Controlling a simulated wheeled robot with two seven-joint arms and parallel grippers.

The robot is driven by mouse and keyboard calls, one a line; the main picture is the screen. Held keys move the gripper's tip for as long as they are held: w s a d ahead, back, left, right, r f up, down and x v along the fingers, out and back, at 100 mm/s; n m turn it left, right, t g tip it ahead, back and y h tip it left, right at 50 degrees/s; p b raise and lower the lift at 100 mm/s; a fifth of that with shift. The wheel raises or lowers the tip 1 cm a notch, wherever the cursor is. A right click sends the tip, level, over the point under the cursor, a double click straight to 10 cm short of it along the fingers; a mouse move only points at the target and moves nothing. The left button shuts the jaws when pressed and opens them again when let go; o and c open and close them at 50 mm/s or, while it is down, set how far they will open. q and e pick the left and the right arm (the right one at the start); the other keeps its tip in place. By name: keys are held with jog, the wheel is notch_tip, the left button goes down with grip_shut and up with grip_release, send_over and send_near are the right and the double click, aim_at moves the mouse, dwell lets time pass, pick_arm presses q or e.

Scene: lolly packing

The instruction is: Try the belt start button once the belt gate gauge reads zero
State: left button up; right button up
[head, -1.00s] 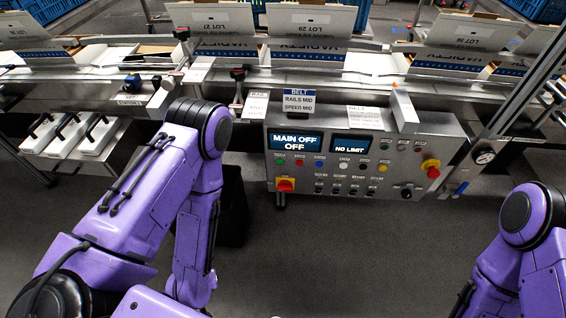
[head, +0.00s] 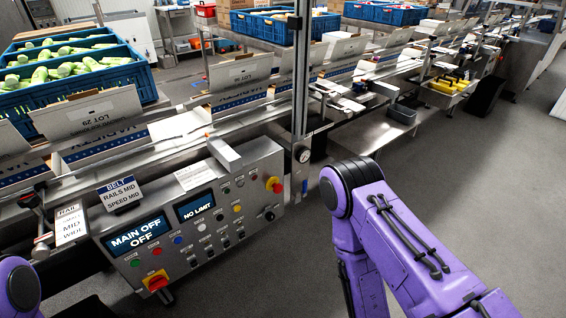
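The control panel (head: 215,232) stands at the lower left in the head view. Its left display (head: 135,236) reads MAIN OFF, OFF. Its right display (head: 196,206) reads NO LIMIT. A green button (head: 135,262) sits below the left display, in a row with red, blue, white and yellow ones; their labels are too small to read. A round white gauge (head: 304,155) is on the post right of the panel; its needle reading is too small to tell. A blue handle (head: 304,187) is below it. Both grippers are out of view; only my purple arm links show.
A red and yellow rotary switch (head: 156,282) and a red mushroom button (head: 273,184) are on the panel. A belt sign (head: 122,194) reads RAILS MID, SPEED MID. The belt line with cartons runs behind. Grey floor (head: 460,180) at right is clear.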

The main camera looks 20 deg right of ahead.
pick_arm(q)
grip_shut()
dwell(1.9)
